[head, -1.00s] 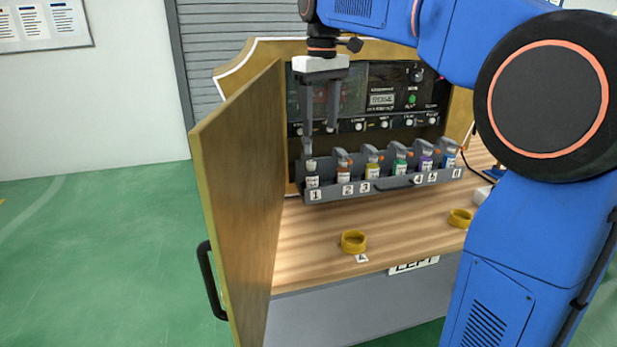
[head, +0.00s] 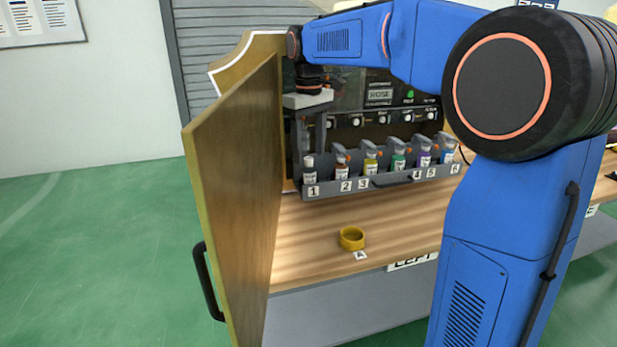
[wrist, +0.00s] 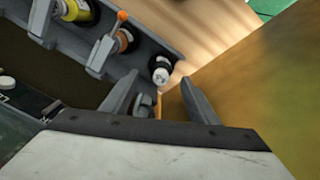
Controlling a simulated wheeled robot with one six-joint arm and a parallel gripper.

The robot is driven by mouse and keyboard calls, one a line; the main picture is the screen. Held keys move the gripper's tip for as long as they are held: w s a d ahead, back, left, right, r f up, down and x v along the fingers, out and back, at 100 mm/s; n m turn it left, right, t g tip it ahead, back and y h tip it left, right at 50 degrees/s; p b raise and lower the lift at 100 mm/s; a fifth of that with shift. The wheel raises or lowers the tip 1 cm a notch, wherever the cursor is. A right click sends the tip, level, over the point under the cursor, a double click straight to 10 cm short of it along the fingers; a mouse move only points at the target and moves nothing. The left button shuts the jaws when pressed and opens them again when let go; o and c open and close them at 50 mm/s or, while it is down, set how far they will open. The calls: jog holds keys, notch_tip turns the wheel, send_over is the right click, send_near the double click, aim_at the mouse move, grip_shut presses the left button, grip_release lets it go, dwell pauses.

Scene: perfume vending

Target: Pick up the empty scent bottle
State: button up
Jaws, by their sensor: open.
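A small bottle (head: 310,172) with a white label and pale cap stands upright in slot 1, at the left end of the grey rack. It has no colour like its neighbours. I cannot tell directly whether it is empty. In the wrist view its round top (wrist: 161,72) shows just beyond and between the fingertips. My gripper (head: 309,146) is open, pointing down above and behind that bottle; it also shows in the wrist view (wrist: 158,86). Nothing is between the fingers. The bottle's lower part is hidden by the rack's front.
The grey rack (head: 335,189) holds several coloured bottles under grey levers with orange tips. An open wooden door (head: 235,200) stands close on the left. A dark panel is behind the rack.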

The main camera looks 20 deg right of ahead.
aim_at(309, 163)
jog(key=shift+f, duration=3.25)
jog(key=c, duration=1.2)
